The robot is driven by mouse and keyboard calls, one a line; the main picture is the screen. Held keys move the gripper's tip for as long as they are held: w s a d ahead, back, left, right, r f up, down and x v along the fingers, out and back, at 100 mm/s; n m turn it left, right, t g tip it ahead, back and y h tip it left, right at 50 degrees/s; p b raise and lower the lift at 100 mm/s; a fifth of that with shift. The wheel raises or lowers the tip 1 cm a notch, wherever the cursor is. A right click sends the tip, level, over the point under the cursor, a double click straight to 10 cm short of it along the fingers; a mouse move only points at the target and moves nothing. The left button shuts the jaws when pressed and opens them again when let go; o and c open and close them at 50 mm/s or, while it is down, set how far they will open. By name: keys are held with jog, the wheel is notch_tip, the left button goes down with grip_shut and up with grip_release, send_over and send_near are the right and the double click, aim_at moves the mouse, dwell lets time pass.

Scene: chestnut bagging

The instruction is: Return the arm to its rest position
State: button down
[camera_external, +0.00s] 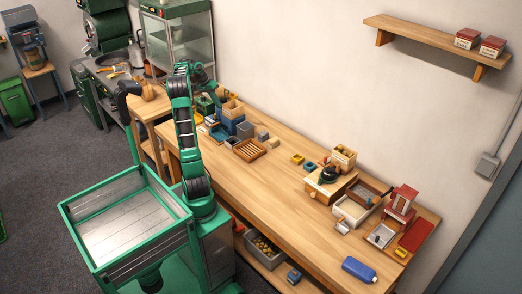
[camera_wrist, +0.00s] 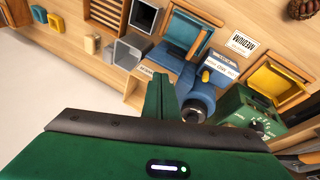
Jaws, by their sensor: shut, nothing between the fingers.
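My gripper (camera_wrist: 163,95) shows in the wrist view as a green housing with narrow green fingers, shut and empty. It is above the crowded far end of the workbench. In the external view, my green and black arm rises beside the wooden workbench (camera_external: 235,180) and bends at the top toward the wall. My gripper is hard to make out there among the arm links and bench items. A blue and black object (camera_wrist: 198,100) shows just right of the fingers in the wrist view; I cannot tell whether they touch.
A green box with a dial (camera_wrist: 250,115), a yellow-lined tray (camera_wrist: 278,80), a blue-lined tray (camera_wrist: 185,33) and a grey bin (camera_wrist: 128,52) surround the gripper. A slatted wooden tray (camera_external: 250,150) lies nearby. The middle of the bench is mostly clear.

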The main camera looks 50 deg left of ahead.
jog(key=s+d+f+m+g, duration=0.1)
jog(key=d+m+g, duration=0.1)
jog(key=d, duration=1.6)
jog(key=s+d+f+m+g, duration=0.1)
jog(key=s+d+f+m, duration=0.1)
jog(key=d, duration=1.5)
jog(key=s+d+f+m+y, duration=0.1)
jog(key=s+d+f+m, duration=0.2)
jog(key=s+d, duration=0.7)
jog(key=s+d+f+m+y, duration=0.1)
jog(key=s+f, duration=0.1)
jog(key=s, duration=0.4)
jog(key=s+d+f+m+y, duration=0.1)
jog(key=s+f, duration=0.2)
jog(key=s, duration=0.3)
jog(key=shift+s+d+f+g, duration=0.2)
jog(key=shift+d+f+g, duration=0.15)
jog(key=shift+g, duration=0.05)
